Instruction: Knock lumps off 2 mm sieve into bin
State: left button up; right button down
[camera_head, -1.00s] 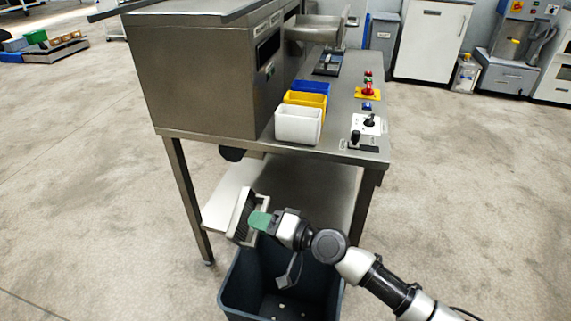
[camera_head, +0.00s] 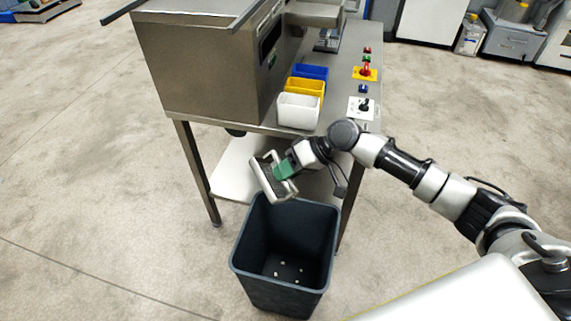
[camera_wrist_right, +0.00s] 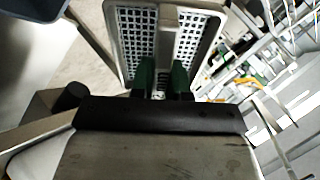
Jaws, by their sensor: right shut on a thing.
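The sieve is tilted and sits above the bin's back rim, in front of the table's lower shelf. The right wrist view shows the sieve's mesh (camera_wrist_right: 190,36) with square holes, and green finger parts (camera_wrist_right: 162,78) against it. I see no lumps on the visible mesh. The dark grey bin (camera_head: 240,262) stands upright on the floor, open at the top, with several small pale lumps (camera_head: 283,270) on its bottom. My left gripper is out of view.
A steel table (camera_head: 262,127) with a machine housing (camera_head: 200,65) stands behind the bin. White (camera_head: 298,111), yellow (camera_head: 306,87) and blue (camera_head: 310,71) tubs and control buttons are on its top. A pale lower shelf (camera_head: 235,165) lies below. The floor left of the bin is clear.

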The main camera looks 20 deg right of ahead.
jog(key=r+h+p, duration=0.1)
jog(key=p, duration=0.1)
jog(key=r+h+p, duration=0.1)
jog(key=h+p, duration=0.1)
jog(key=shift+a+r, duration=0.2)
jog(key=shift+a, duration=0.15)
jog(key=shift+w+a+r+g+h+p, duration=0.1)
jog(key=shift+g+h+p, duration=0.25)
jog(key=shift+h, duration=0.55)
jog(key=shift+a+r+n+h, duration=0.15)
jog(key=shift+n+h, duration=0.15)
jog(key=shift+h, duration=0.6)
jog(key=h+b, duration=0.1)
jog(key=h, duration=0.1)
jog(key=shift+a+h, duration=0.15)
jog(key=shift+h, duration=0.25)
jog(key=shift+r+h, duration=0.15)
jog(key=shift+h, duration=0.15)
